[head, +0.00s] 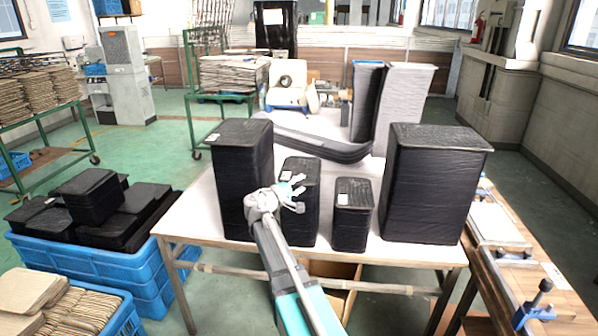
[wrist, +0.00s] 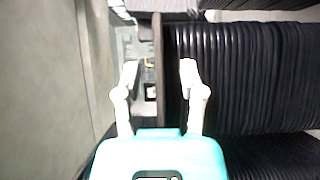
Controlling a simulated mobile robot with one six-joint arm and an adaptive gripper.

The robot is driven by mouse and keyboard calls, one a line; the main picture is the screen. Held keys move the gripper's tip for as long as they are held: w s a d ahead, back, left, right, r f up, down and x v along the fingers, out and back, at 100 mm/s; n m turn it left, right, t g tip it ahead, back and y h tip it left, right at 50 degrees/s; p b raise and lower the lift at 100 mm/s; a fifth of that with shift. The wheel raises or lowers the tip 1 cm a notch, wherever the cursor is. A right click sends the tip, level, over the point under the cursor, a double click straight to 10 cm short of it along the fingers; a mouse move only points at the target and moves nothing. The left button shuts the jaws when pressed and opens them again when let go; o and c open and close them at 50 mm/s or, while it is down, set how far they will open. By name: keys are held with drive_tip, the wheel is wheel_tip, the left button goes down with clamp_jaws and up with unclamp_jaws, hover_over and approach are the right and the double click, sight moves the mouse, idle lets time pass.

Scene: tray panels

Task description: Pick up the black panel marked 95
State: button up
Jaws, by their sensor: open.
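Several stacks of black panels stand on the white table (head: 205,215): a tall one at the left (head: 243,185), a middle one (head: 308,220), a short one (head: 352,218) and a large one at the right (head: 435,185). Small white labels show on some tops, but no number can be read, so I cannot tell which panel is marked 95. My gripper (head: 298,187) is open and appears in front of the middle stack. In the wrist view, my gripper (wrist: 159,68) has its fingers apart, with a thin dark edge between them and a ribbed black stack (wrist: 250,75) at the right.
Curved dark panels (head: 320,143) and a tall grey-and-black stack (head: 402,100) stand farther back on the table. A blue crate (head: 95,262) with black panels is at the left. A wooden bench (head: 555,300) with clamps is at the right. Green floor lies beyond the crate.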

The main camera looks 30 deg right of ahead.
idle(0.6)
clamp_jaws()
